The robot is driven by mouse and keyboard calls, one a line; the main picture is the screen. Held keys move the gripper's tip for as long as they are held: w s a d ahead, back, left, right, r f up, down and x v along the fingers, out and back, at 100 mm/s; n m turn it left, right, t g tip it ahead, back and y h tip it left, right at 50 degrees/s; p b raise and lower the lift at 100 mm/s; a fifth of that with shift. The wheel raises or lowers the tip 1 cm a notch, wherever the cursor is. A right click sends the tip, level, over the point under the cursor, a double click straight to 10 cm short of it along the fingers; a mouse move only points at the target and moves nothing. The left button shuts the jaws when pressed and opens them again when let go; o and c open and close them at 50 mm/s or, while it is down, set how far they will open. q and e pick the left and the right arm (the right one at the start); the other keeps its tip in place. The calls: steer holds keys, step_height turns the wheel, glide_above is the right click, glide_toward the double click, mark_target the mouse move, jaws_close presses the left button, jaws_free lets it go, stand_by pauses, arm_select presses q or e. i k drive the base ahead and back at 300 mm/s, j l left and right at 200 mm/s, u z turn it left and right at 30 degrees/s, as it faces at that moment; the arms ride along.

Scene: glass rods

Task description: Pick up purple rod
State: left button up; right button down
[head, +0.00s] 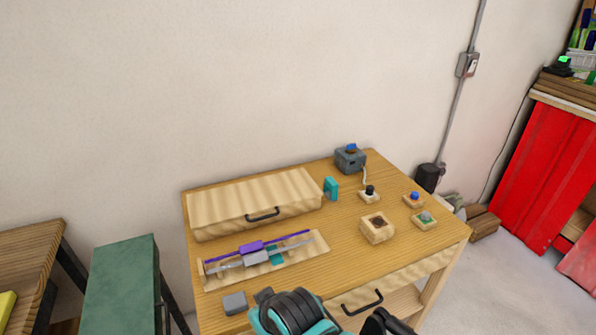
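The purple rod (290,237) is thin and lies lengthwise across a shallow wooden rack (313,248) at the front left of the table. A purple block (251,247) sits around its middle. A pale grey rod (226,266) with a grey block (256,258) lies in front of it, close and roughly parallel. A teal piece (276,256) shows beside the grey block. A teal and black part of my own arm shows at the bottom edge, in front of the table and apart from the rods. I make out no gripper fingers in the head view.
A wooden box (247,197) with a black handle stands behind the rack. A small grey block (235,303) lies in front of it. A wooden block with a round hole (377,228), a blue-grey device (350,158) and small buttons (413,199) stand to the right. The table's middle is mostly clear.

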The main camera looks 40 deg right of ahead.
mark_target(256, 247)
steer(key=z, duration=1.55)
steer(key=i+l+u, duration=0.6)
steer(key=i+l, duration=0.15)
steer(key=l, duration=0.25)
